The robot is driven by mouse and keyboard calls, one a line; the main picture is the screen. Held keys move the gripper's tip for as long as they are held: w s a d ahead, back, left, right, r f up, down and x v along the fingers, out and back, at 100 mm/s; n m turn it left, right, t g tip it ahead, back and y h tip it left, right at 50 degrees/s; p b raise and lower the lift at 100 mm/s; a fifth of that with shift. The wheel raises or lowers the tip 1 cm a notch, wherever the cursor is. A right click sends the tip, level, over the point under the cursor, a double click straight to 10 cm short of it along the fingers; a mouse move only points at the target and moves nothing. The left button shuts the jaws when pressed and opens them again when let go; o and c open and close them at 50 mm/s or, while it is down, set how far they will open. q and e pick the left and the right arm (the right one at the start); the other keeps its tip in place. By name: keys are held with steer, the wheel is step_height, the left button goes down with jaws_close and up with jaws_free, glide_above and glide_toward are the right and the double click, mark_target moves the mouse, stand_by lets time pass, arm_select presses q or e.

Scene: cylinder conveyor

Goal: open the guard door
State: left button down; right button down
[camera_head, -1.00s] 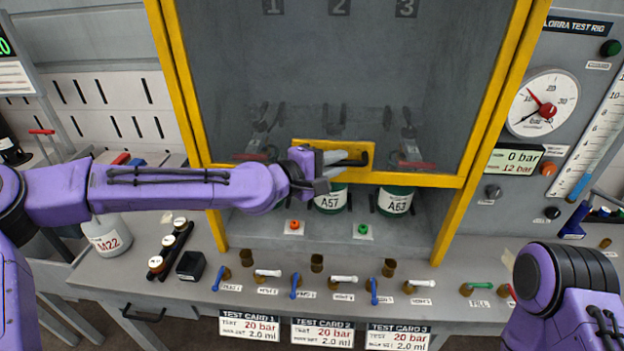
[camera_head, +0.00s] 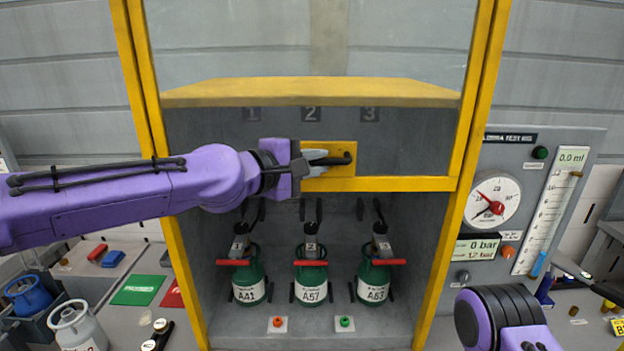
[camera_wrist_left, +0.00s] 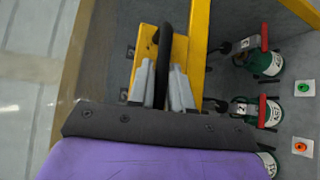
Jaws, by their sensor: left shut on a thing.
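The guard door (camera_head: 410,184) is a clear pane in a yellow frame, and its bottom bar stands well above the bench, with the cabinet open below it. A black handle (camera_head: 345,159) sits on a yellow plate (camera_head: 343,172) at the bar's middle. My left gripper (camera_head: 322,163) is shut on the handle. In the left wrist view its two grey fingers (camera_wrist_left: 160,85) lie on either side of the black handle bar (camera_wrist_left: 165,45). My right arm shows at the lower right of the head view, but its gripper is out of view.
Three green cylinders, A41 (camera_head: 249,283), A57 (camera_head: 310,280) and A63 (camera_head: 373,280), stand inside the cabinet. A gauge panel (camera_head: 508,160) is at the right. A grey cylinder (camera_head: 77,328) and a blue one (camera_head: 28,297) stand at the left.

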arm_select(q)
steer(key=shift+r, duration=0.35)
steer(key=c, duration=1.1)
jaws_free()
steer(key=shift+c, duration=0.2)
steer(key=shift+s+a+b, duration=0.25)
steer(key=shift+a+b, duration=0.05)
steer(key=shift+a, duration=0.05)
steer(key=b+v, duration=0.3)
steer(key=v, duration=0.6)
steer(key=shift+s+a, duration=0.2)
steer(key=shift+s, duration=0.1)
steer(key=shift+w+r, duration=0.1)
